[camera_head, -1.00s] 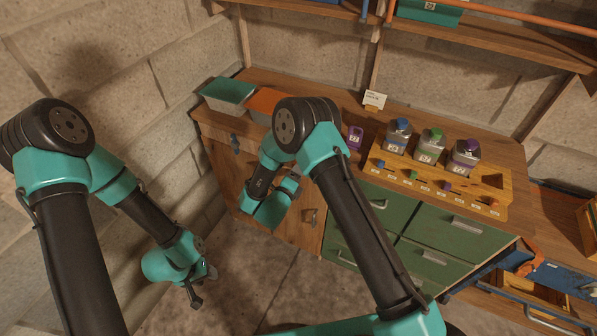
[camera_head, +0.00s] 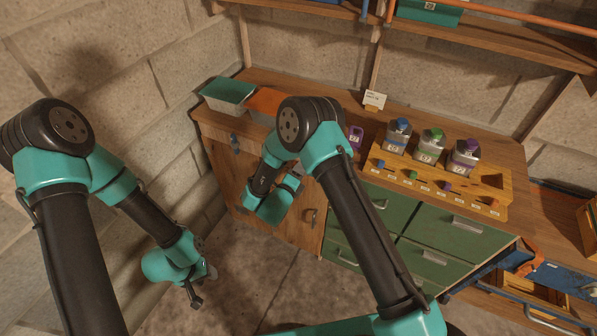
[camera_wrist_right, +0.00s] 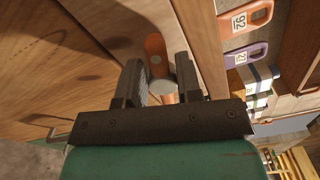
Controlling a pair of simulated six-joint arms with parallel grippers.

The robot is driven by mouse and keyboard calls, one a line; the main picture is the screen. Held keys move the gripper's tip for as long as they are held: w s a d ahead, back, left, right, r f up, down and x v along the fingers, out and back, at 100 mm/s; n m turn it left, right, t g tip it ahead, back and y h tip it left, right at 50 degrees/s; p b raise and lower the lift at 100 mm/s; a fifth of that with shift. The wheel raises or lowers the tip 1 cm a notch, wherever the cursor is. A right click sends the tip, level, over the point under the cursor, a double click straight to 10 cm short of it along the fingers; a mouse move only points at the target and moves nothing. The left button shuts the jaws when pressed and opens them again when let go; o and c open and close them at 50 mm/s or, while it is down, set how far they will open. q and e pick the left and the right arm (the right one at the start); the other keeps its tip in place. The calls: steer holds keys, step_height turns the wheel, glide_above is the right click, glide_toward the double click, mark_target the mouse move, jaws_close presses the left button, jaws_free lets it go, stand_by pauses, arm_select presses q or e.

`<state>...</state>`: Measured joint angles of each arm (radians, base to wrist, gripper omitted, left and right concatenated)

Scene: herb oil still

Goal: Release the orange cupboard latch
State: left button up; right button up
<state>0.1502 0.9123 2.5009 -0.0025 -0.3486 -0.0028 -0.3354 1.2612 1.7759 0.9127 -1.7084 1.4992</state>
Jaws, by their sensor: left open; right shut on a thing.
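The orange latch (camera_wrist_right: 155,50) shows in the right wrist view as a rounded orange plate on the wooden cupboard, with a pale round knob below it. My right gripper (camera_wrist_right: 162,78) has its two dark fingers on either side of the latch's lower part and is shut on it. In the head view my right arm hides the latch and the fingertips. The wooden cupboard (camera_head: 228,178) stands at the left end of the bench. My left gripper (camera_head: 204,285) is open and empty, low over the floor, away from the cupboard.
Green drawers (camera_head: 445,232) are to the right. The floor in front is clear.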

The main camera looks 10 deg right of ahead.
steer(key=shift+f+n, duration=0.15)
steer(key=shift+n, duration=0.75)
steer(key=shift+f+n, duration=0.15)
steer(key=shift+n, duration=0.75)
steer(key=o, duration=0.9)
steer(key=shift+o, duration=0.2)
steer(key=shift+a, duration=0.1)
steer(key=v, duration=1.7)
steer(key=shift+s, duration=0.15)
